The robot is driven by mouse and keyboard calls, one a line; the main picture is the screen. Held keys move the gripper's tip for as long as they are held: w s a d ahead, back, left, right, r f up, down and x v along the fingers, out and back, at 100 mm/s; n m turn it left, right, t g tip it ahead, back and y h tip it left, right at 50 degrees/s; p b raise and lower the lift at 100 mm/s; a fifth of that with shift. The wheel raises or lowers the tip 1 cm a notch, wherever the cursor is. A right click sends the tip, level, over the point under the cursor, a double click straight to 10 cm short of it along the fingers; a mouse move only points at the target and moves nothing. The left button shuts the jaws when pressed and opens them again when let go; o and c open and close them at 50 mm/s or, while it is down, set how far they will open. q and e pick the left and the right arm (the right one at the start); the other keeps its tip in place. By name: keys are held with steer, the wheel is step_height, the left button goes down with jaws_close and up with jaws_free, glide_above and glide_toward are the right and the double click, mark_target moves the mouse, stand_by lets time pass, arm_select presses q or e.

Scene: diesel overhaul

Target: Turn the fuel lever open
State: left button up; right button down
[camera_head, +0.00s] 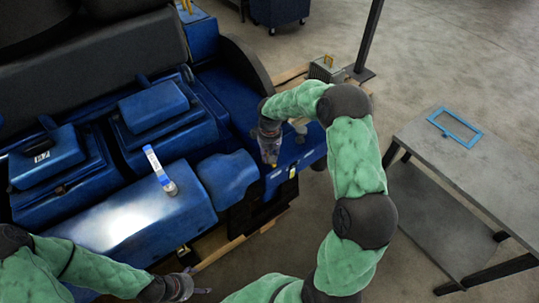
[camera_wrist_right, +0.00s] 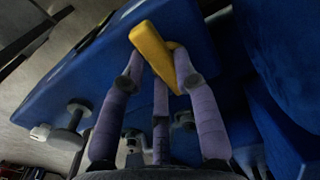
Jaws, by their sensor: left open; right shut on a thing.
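A small yellow lever (camera_wrist_right: 152,52) shows between the purple-wrapped fingers of my right gripper (camera_wrist_right: 160,70) in the right wrist view. The fingers are shut on it, in front of the blue engine body (camera_wrist_right: 102,52). In the head view, my right gripper (camera_head: 270,155) points down at the engine's right end, and the lever is mostly hidden there. My left gripper (camera_head: 188,289) is open and empty near the bottom, apart from the engine's front. A blue-and-white handle (camera_head: 155,164) stands on a round fitting on the blue cover.
The blue engine (camera_head: 125,220) fills the left side, with raised covers on top. A grey table (camera_head: 445,150) with a blue frame (camera_head: 455,128) on it stands at the right. A dark post (camera_head: 368,40) rises behind. Knobs (camera_wrist_right: 68,125) stick out near my right gripper. Open floor lies between.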

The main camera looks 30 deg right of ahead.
stand_by(0.5)
steer(key=c, duration=0.9)
jaws_free()
steer(key=shift+c, duration=0.2)
step_height(320, 180, up, 12)
steer(key=shift+f, duration=0.1)
